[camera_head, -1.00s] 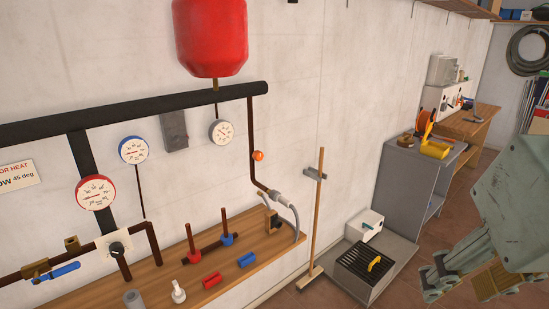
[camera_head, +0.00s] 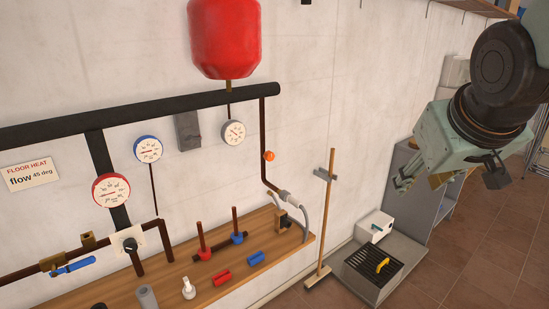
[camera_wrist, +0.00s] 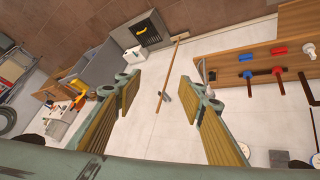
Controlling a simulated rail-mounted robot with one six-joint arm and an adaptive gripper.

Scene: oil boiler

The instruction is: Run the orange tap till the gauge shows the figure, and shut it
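The orange tap (camera_head: 269,156) is a small round knob on the thin brown pipe that drops from the black pipe (camera_head: 200,103). A small white gauge (camera_head: 233,133) hangs under the red tank, left of the tap. A blue-rimmed gauge (camera_head: 148,149) and a red-rimmed gauge (camera_head: 111,190) are further left. Their figures are too small to read. My gripper (camera_head: 412,180) is in the air well to the right of the tap, apart from everything. In the wrist view my gripper (camera_wrist: 160,90) has its fingers wide apart with nothing between them. I cannot make out the tap there.
A wooden shelf (camera_head: 180,275) below the pipes carries red and blue fittings. A sign (camera_head: 30,175) reads "FLOOR HEAT flow 45 deg". A broom (camera_head: 328,210) leans on the wall between the tap and my gripper. A grey cabinet (camera_head: 397,200) stands at right.

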